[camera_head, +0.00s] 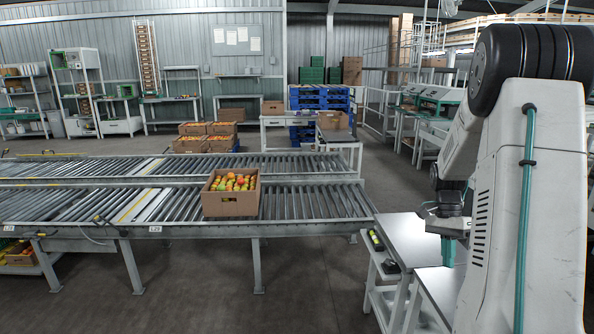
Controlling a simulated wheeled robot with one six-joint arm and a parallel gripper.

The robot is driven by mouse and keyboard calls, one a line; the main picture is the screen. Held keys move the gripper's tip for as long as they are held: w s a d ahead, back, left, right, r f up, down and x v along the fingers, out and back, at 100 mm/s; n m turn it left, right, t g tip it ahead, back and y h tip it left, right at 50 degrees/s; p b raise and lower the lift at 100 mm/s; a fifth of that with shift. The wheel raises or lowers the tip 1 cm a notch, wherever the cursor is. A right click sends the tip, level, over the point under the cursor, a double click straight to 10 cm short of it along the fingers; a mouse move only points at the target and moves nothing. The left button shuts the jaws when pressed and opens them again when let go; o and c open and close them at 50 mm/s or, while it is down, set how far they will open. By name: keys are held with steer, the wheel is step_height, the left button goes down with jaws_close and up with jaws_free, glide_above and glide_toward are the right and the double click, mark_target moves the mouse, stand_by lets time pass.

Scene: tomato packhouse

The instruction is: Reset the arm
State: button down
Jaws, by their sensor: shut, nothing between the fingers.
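My arm stands large at the right of the head view, white with black joint bands and a teal cable. It is folded, with its forearm partly hidden behind the nearer link. My gripper (448,252) hangs low at the left edge of the arm, pointing down, with teal fingers shut and nothing held. It is over or beside the small grey-topped table (408,237); the gap to the surface cannot be judged.
A cardboard box (230,204) of mixed tomatoes sits on the near roller conveyor (310,204). A second conveyor (100,168) runs behind it. A dark hand tool (376,240) lies on the table's left side. The floor (310,275) in front of the conveyor is clear.

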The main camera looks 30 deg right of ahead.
steer(key=s+a+r+n+t+h, duration=0.1)
steer(key=a+r+n, duration=0.35)
steer(key=a, duration=0.45)
steer(key=a+r+n, duration=0.4)
steer(key=a+r, duration=0.1)
steer(key=a, duration=0.3)
steer(key=s+a+r+n+t, duration=0.1)
steer(key=s+a+r+n, duration=0.1)
steer(key=a, duration=0.4)
steer(key=s+a+r+n+t, duration=0.1)
steer(key=s+a+n+t, duration=0.1)
steer(key=s+a+n, duration=0.2)
steer(key=s+a+r+n+t+h, duration=0.1)
steer(key=s+a+r+n, duration=0.1)
steer(key=s+a, duration=0.3)
steer(key=shift+a+r+n+t, duration=0.4)
steer(key=shift+a+n, duration=0.25)
steer(key=shift+a, duration=1.65)
steer(key=shift+s, duration=0.1)
